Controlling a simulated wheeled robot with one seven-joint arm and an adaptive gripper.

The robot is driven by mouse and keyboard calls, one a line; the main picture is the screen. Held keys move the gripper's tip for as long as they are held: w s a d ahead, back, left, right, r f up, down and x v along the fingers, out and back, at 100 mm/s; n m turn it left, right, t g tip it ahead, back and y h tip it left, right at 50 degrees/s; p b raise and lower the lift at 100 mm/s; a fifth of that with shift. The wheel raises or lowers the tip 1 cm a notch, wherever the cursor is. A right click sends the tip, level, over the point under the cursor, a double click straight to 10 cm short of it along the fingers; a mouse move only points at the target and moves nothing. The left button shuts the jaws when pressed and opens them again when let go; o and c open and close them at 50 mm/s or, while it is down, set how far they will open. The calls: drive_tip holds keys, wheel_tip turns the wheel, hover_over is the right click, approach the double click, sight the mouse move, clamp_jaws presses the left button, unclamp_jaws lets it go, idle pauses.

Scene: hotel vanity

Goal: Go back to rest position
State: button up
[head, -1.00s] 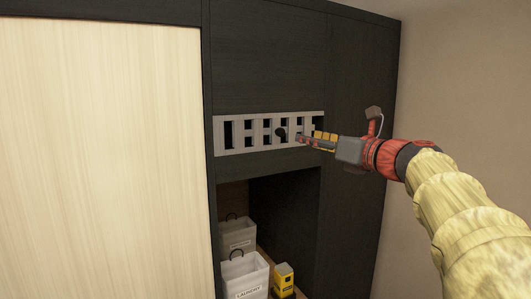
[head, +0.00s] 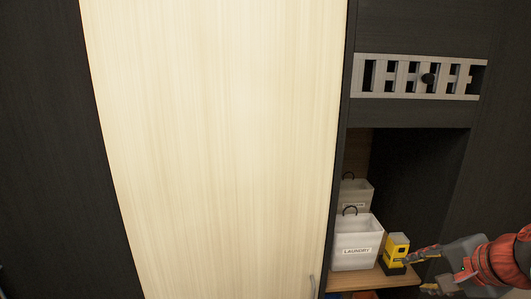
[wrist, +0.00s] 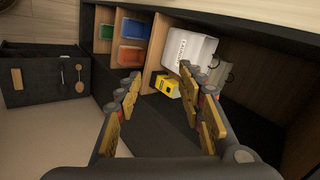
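My gripper (head: 416,270) is at the lower right of the head view, in front of the open niche's shelf. In the wrist view my gripper (wrist: 162,95) has its fingers wide apart with nothing held between them. Beyond the fingers lies the shelf with a small yellow-and-black item (wrist: 166,86), which also shows in the head view (head: 397,249) just left of my fingers. Whether they touch is hard to tell, but the wrist view shows a gap. Part of my arm is cut off by the right edge of the head view.
A white laundry bin (head: 356,243) stands on the wooden shelf (head: 360,281), with another bin (head: 356,190) behind it. A grey slotted panel (head: 402,59) with a dark knob is above. A tall pale door (head: 215,150) fills the middle. Colored boxes (wrist: 132,56) sit in side compartments.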

drive_tip(key=s+a+f+n+g+b, duration=0.1)
drive_tip(key=s+a+f+n+b, duration=0.3)
drive_tip(key=f+b, duration=0.3)
drive_tip(key=s+a+f+n+b, duration=0.5)
drive_tip(key=a+f+b, duration=0.1)
drive_tip(key=f, duration=0.8)
drive_tip(key=s+a+f+n+g+b, duration=0.1)
drive_tip(key=s+a+f+n+b, duration=0.3)
drive_tip(key=f+b, duration=0.3)
wheel_tip(320, 180, down, 5)
drive_tip(key=shift+s+a+r+n+g+h+b, duration=0.2)
drive_tip(key=shift+s+a+n+g+h+b, duration=0.15)
drive_tip(key=shift+s+n, duration=0.3)
drive_tip(key=shift+c, duration=0.7)
